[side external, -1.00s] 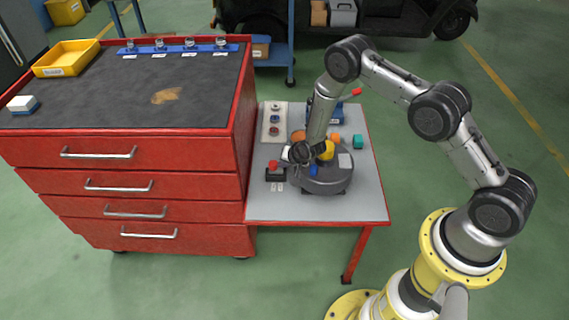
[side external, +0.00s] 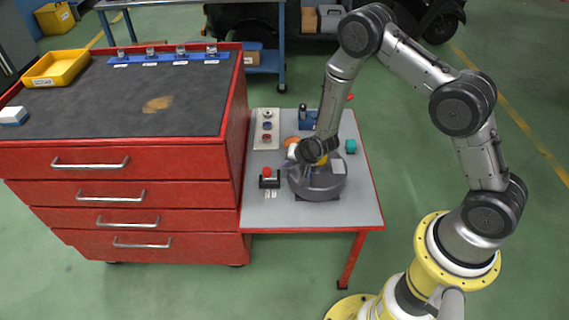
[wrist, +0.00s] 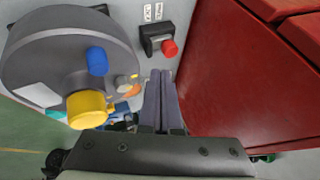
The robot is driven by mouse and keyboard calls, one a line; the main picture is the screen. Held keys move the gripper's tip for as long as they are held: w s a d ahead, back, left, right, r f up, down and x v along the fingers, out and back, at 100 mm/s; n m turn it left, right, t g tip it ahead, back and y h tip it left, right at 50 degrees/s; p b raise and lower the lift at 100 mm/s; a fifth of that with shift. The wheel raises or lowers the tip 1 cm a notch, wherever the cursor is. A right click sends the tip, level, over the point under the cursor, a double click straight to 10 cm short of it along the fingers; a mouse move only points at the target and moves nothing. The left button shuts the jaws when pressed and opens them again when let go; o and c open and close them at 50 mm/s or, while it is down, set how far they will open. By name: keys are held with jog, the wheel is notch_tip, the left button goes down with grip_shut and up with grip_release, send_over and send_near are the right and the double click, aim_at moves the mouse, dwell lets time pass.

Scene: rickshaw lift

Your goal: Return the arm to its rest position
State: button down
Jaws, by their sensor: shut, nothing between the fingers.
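My gripper (wrist: 158,100) shows in the wrist view with its two grey fingers together, shut and empty. In the side view my gripper (side external: 290,163) is small and partly hidden by the wrist, over the left part of a round dark grey fixture. The round fixture (side external: 318,186) stands on the small grey-topped table (side external: 300,216). In the wrist view the fixture (wrist: 45,55) lies left of the fingers and carries a blue peg (wrist: 97,61) and a yellow knob (wrist: 87,109). My arm is bent, reaching over the table from the right.
A red button box (side external: 268,179) sits left of the fixture. A panel with several round pieces (side external: 267,129) and a teal block (side external: 351,147) are also on the table. A red drawer cabinet (side external: 130,187) adjoins the left, holding a yellow tray (side external: 57,68). The floor at right is clear.

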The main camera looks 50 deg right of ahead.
jog(key=w+r+t, duration=0.2)
jog(key=r, duration=0.8)
jog(key=w+r+t, duration=0.2)
jog(key=w+r, duration=0.1)
jog(key=r, duration=0.8)
jog(key=s+a+r+n, duration=0.1)
jog(key=s+r, duration=0.3)
jog(key=r, duration=0.4)
jog(key=s+r+n, duration=0.1)
jog(key=s+r, duration=0.4)
jog(key=r, duration=0.3)
jog(key=s+r+n+y, duration=0.1)
jog(key=s+r+n, duration=0.1)
jog(key=s, duration=0.5)
jog(key=s+r+n, duration=0.2)
jog(key=s+r, duration=0.1)
jog(key=s, duration=0.4)
jog(key=s+f+n+g, duration=0.4)
jog(key=s+f, duration=0.4)
jog(key=s, duration=0.6)
jog(key=shift+s+g, duration=0.2)
jog(key=shift+g, duration=0.6)
